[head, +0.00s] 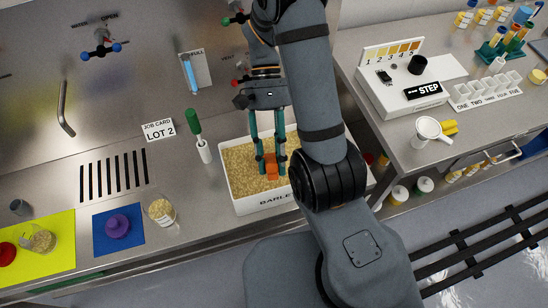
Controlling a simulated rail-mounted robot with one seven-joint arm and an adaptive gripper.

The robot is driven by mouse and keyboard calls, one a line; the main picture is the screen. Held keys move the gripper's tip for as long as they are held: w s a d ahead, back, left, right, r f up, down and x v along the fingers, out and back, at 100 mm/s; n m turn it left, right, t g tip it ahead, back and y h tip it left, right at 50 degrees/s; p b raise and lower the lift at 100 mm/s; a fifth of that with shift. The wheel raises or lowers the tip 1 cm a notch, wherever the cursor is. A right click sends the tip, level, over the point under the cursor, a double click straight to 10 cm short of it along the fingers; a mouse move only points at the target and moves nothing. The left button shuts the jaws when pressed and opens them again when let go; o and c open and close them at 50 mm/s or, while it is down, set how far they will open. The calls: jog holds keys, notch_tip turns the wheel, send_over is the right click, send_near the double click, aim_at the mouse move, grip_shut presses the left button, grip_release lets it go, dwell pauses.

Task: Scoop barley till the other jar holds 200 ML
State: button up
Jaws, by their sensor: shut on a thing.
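A white bin labelled BARLEY (268,205) holds a bed of pale barley (238,165). My gripper (269,155) points down into the bin, its two teal fingers shut on an orange scoop (271,170). The scoop's lower part is hidden, so I cannot tell how much barley it holds. A clear jar (160,211) with some grain stands on the steel bench left of the bin. Another clear jar (38,240) with grain is on the yellow mat at far left. Their level marks are too small to read.
A blue mat (118,233) with a purple object (117,226) lies between the jars. A green-handled tool (199,135) stands left of the bin, by the LOT 2 card (159,130). A side bench at right carries a STEP device (405,88) and white cup (428,129).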

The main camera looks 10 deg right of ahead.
jog(key=shift+r+p, duration=2.1)
jog(key=shift+r, duration=0.35)
